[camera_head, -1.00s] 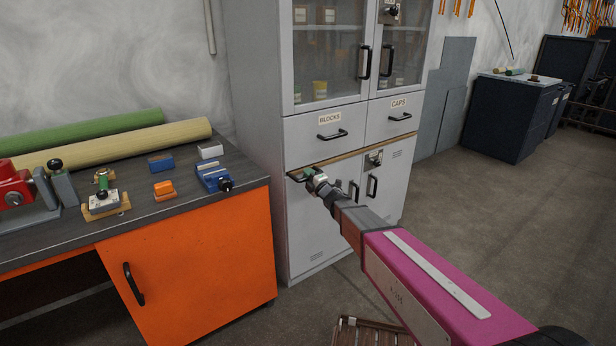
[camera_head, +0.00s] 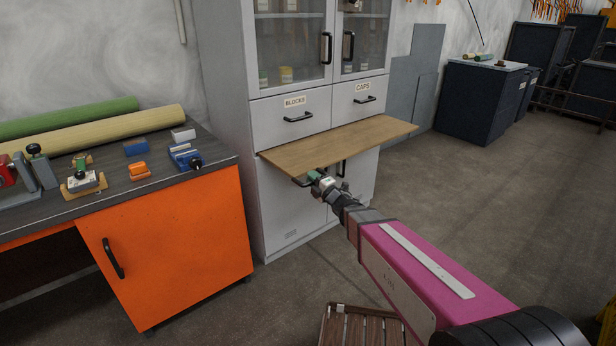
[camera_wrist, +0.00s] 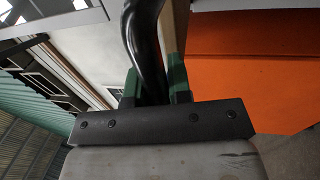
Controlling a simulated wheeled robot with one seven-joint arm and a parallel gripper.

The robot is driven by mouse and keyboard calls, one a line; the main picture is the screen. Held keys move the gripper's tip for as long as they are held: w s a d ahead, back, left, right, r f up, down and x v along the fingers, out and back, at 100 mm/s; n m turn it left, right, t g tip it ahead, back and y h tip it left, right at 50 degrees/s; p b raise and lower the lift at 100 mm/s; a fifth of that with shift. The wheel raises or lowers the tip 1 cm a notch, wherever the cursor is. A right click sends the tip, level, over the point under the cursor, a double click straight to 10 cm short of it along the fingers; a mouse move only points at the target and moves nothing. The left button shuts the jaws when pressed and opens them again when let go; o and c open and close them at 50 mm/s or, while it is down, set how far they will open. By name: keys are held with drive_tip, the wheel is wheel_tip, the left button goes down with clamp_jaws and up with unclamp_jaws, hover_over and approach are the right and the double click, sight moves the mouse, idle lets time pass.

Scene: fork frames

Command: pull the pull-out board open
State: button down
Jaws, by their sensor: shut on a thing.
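The pull-out board (camera_head: 335,145) is a flat wooden shelf. It sticks out well from the front of the grey cabinet (camera_head: 222,120), below the drawers marked BLOCKS and CAPS. Its black bar handle (camera_head: 298,182) is at the left part of its front edge. My gripper (camera_head: 314,177) is at this handle, under the front edge. In the wrist view my gripper's green fingers (camera_wrist: 156,88) are closed around the black handle (camera_wrist: 146,40). The board's edge (camera_wrist: 173,35) shows as a pale wooden strip beside the fingers. The far end of the handle is hidden by my gripper.
An orange-fronted workbench (camera_head: 175,245) stands left of the cabinet, with vises and coloured blocks on top. A slatted wooden item (camera_head: 360,328) is on the floor at the bottom. Open floor (camera_head: 470,200) lies to the right.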

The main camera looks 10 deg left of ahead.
drive_tip(key=shift+s+d, duration=0.4)
drive_tip(key=shift+d, duration=0.05)
drive_tip(key=shift+w, duration=0.1)
drive_tip(key=c, duration=1.1)
unclamp_jaws()
drive_tip(key=shift+o, duration=0.2)
drive_tip(key=v, duration=1.1)
drive_tip(key=shift+w+a, duration=0.1)
